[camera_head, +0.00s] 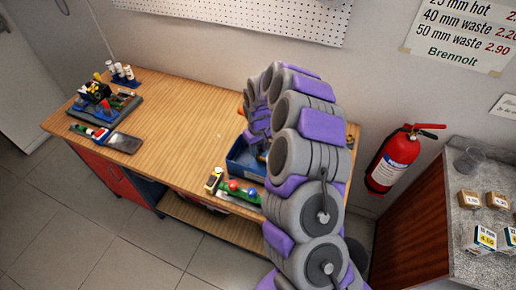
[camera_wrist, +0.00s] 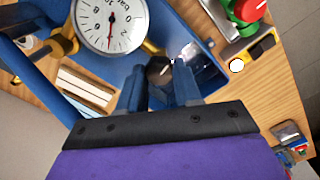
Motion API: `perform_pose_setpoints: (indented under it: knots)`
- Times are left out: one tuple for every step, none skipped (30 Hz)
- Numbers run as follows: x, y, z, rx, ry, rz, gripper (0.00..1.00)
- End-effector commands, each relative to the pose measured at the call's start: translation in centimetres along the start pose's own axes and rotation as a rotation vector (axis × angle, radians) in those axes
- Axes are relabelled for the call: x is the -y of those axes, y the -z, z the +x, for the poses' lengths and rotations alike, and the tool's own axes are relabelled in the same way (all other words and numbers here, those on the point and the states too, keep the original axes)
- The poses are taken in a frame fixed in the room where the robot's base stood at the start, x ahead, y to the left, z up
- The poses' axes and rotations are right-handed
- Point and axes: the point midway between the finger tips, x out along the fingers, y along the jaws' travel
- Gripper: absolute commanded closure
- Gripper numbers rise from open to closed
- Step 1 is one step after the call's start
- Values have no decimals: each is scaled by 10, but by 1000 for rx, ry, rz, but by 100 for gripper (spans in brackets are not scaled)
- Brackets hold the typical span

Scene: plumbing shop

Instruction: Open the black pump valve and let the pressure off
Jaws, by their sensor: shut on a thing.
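The black pump valve (camera_wrist: 158,69) is a round dark knob between my fingertips in the wrist view. My gripper (camera_wrist: 159,82) is shut on it, one blue-grey finger on each side. A white round pressure gauge (camera_wrist: 103,22) marked in bar, with a red needle, sits up and left of the knob. The blue pump tank (camera_wrist: 203,60) lies around and below them; it also shows in the head view (camera_head: 240,163), partly hidden behind my arm. My gripper and the valve are hidden in the head view.
More tools and fittings (camera_head: 95,95) stand at the left of the wooden bench (camera_head: 170,125). The bench's middle is clear. A fire extinguisher (camera_head: 393,162) hangs at right.

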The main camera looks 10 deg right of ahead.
Motion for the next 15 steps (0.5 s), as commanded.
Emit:
perform_pose_setpoints:
  knots:
    - [-1, 0, 0, 0, -2, -36, 97]
    - [-1, 0, 0, 0, -2, -61, 97]
    - [-1, 0, 0, 0, -2, -96, 97]
    - [-1, 0, 0, -1, -2, -123, 97]
    - [-1, 0, 0, -1, -2, -151, 97]
    - [-1, 0, 0, 0, -2, -190, 97]
    - [-1, 0, 0, 0, -2, -219, 97]
    - [-1, 0, 0, -1, -2, -247, 97]
    - [-1, 0, 0, -1, -1, -285, 97]
    - [-1, 0, 0, -1, -1, -314, 97]
    - [-1, 0, 0, -1, -2, -343, 97]
    - [-1, 0, 0, -1, -2, -381, 97]
    - [-1, 0, 0, -1, -2, -409, 97]
    - [-1, 0, 0, -1, -2, -438, 97]
    - [-1, 0, 0, -1, -2, -476, 97]
